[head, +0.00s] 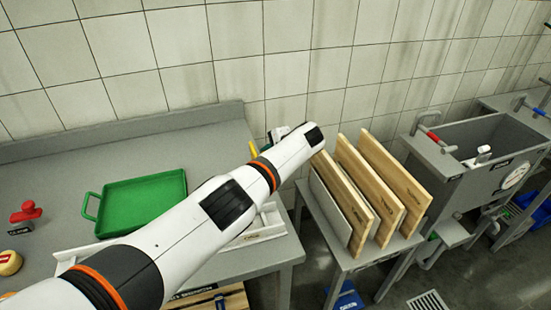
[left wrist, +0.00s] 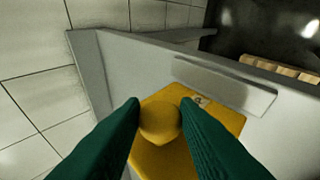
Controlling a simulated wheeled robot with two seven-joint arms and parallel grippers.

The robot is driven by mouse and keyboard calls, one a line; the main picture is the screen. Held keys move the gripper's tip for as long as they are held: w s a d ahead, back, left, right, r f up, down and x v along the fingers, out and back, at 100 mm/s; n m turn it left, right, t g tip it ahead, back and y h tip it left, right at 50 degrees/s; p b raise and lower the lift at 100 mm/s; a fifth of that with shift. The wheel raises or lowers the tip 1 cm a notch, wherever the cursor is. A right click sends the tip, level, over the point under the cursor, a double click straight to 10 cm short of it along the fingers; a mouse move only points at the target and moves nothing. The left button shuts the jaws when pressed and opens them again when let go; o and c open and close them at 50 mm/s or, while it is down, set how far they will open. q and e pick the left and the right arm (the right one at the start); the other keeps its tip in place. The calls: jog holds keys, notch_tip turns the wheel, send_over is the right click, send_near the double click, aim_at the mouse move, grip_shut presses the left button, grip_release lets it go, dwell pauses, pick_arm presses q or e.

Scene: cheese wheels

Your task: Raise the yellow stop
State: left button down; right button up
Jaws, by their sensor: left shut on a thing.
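The yellow stop (left wrist: 222,121) is a flat yellow plate with a round yellow knob (left wrist: 160,124), seen in the left wrist view. My left gripper (left wrist: 160,108) has its two dark green fingers shut on the knob, one on each side. The plate's lower part is hidden behind the knob and fingers. In the head view a small yellow sliver (head: 253,148) shows beside my arm near the back right of the counter; my arm covers most of that spot. My right gripper is in neither view.
A green tray (head: 140,203) and a red-handled stamp-like object (head: 26,214) lie on the grey counter. Upright wooden boards (head: 385,175) stand on a low table to the right. A grey sink (head: 470,150) stands farther right. A grey bar (left wrist: 225,85) sits by the plate.

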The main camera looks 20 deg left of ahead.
pick_arm(q)
jog(key=shift+w+d, duration=0.15)
jog(key=shift+d, duration=0.1)
dwell(0.3)
jog(key=c, duration=1.4)
grip_release()
jog(key=o, duration=0.3)
jog(key=shift+f, duration=0.1)
jog(key=v, duration=1.2)
jog(key=shift+d, duration=0.15)
